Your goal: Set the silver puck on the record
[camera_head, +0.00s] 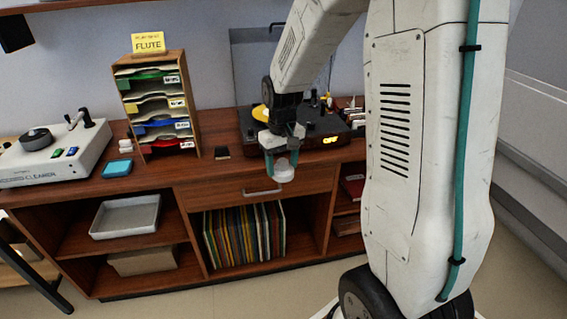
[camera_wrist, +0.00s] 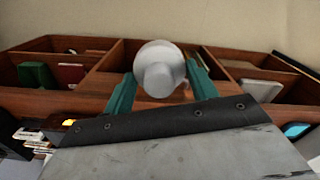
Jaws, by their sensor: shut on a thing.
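The silver puck (camera_head: 284,173) is pale and round, with a narrower raised part. My gripper (camera_head: 282,162) is shut on it with teal fingers and holds it in the air in front of the cabinet's upper edge. In the wrist view, the puck (camera_wrist: 159,66) sits between the two fingertips (camera_wrist: 161,84). A black record player (camera_head: 318,131) with a lit yellow display stands on the counter behind my gripper. A yellow round piece (camera_head: 261,114) shows on its left part, apart from the puck. My arm and gripper hide much of the player's top, and I cannot make out the record's outline.
A wooden sorter (camera_head: 193,112) with coloured sleeves and a FLUTE sign stands left of the player. A white cleaning machine (camera_head: 40,170) and a teal block (camera_head: 117,169) are farther left. Shelves below hold a grey tray (camera_head: 126,217) and several upright sleeves (camera_head: 246,232).

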